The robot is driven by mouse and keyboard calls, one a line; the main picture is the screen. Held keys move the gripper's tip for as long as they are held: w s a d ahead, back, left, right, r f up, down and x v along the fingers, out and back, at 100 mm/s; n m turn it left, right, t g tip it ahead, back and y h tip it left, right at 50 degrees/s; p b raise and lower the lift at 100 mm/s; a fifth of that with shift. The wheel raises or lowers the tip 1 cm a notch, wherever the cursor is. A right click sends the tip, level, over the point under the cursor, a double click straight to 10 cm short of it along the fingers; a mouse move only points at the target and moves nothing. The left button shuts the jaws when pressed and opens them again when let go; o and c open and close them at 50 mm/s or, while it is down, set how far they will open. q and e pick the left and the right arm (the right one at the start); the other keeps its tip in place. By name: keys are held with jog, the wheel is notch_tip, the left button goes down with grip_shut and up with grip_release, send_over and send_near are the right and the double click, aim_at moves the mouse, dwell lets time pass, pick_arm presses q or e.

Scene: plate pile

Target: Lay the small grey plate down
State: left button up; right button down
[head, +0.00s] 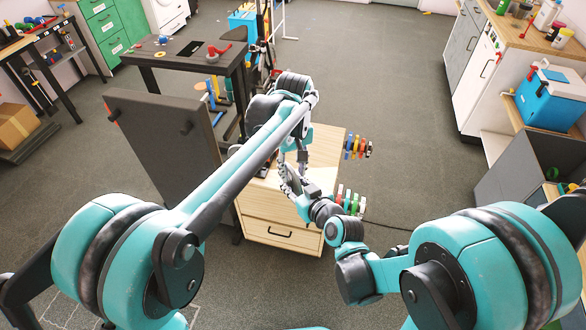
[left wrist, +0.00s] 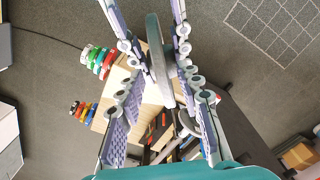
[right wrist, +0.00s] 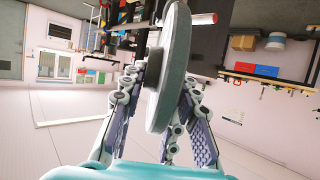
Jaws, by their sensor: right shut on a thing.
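The small grey plate (right wrist: 174,72) is on edge between the fingers of my right gripper (right wrist: 168,118), which is shut on it. Its dark foot faces left in the right wrist view. The left wrist view shows the plate (left wrist: 159,60) nearly edge-on. My left gripper (left wrist: 162,82) has its fingers apart on either side of the plate, with a visible gap, so it looks open. In the head view both grippers meet above the wooden cabinet (head: 284,232), and the arms hide most of the plate.
Several coloured discs (head: 352,200) hang along the cabinet's right side, with another group (head: 357,148) farther back. A dark upright panel (head: 160,140) stands left of the cabinet. A dark table (head: 185,50) is behind it.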

pick_arm(q)
grip_shut()
pick_arm(e)
jog(key=c, duration=1)
grip_release()
jog(key=shift+c, duration=0.2)
jog(key=shift+r, duration=0.1)
